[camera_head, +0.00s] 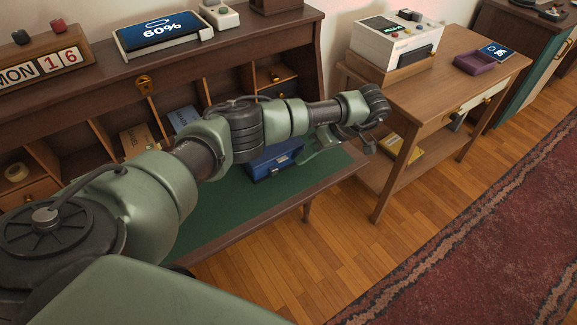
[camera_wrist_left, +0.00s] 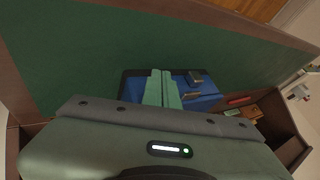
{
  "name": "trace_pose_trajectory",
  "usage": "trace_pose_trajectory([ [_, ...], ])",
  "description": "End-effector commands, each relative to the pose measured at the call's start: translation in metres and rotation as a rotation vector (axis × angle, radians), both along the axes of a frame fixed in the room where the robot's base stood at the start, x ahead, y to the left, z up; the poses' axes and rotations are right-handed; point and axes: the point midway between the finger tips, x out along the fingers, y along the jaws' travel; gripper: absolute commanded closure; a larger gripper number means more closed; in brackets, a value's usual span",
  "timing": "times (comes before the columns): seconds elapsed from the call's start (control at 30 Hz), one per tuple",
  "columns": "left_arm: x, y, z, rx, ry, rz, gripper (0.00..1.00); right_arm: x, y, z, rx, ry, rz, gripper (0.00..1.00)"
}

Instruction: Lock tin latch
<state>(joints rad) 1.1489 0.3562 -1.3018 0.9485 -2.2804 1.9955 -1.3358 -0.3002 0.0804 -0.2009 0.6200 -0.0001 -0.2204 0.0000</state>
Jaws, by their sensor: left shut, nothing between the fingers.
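A blue tin (camera_head: 276,160) sits on the green top of the desk, near its right end and partly behind my left arm. In the left wrist view the blue tin (camera_wrist_left: 205,98) shows beyond my fingers, with a small dark fitting (camera_wrist_left: 196,77) on it that may be the latch. My left gripper (camera_head: 308,155) is at the right side of the tin. In the wrist view the left gripper's fingers (camera_wrist_left: 162,73) are together and empty, over or against the tin; contact cannot be told. Whether the latch is locked is not clear. My right gripper is not in view.
To the right, a side table (camera_head: 440,75) holds a white machine (camera_head: 395,42) and a purple tray (camera_head: 474,64).

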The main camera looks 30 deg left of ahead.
Motion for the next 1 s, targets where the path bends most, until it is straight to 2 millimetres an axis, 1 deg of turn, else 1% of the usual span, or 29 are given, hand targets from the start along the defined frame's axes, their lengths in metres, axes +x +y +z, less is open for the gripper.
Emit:
trace_pose_trajectory([
  [0.03,-0.004,0.006,-0.007,0.001,0.003,0.002,1.0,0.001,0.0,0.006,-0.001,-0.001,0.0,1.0],
  [0.07,-0.006,0.009,-0.012,0.0,0.004,0.001,1.0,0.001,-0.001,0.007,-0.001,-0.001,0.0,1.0],
  [0.1,-0.01,0.013,-0.013,0.0,0.003,0.001,1.0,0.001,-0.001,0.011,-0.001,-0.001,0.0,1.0],
  [0.2,-0.023,0.018,-0.011,-0.001,0.002,-0.002,1.0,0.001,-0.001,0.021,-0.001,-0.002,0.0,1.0],
  [0.33,-0.036,0.022,-0.012,-0.001,0.002,-0.002,1.0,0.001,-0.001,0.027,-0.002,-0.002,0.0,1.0],
  [0.5,-0.042,0.025,-0.014,0.001,0.0,0.0,1.0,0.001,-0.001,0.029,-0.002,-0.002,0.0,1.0],
  [0.8,-0.042,0.025,-0.014,0.001,-0.001,-0.001,1.0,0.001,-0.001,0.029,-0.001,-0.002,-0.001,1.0],
  [0.87,-0.044,0.027,-0.013,0.001,-0.001,-0.001,1.0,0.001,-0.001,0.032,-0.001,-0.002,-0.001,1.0],
  [1.0,-0.059,0.033,-0.009,0.002,0.0,-0.002,1.0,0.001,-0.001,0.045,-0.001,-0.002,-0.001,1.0],
])
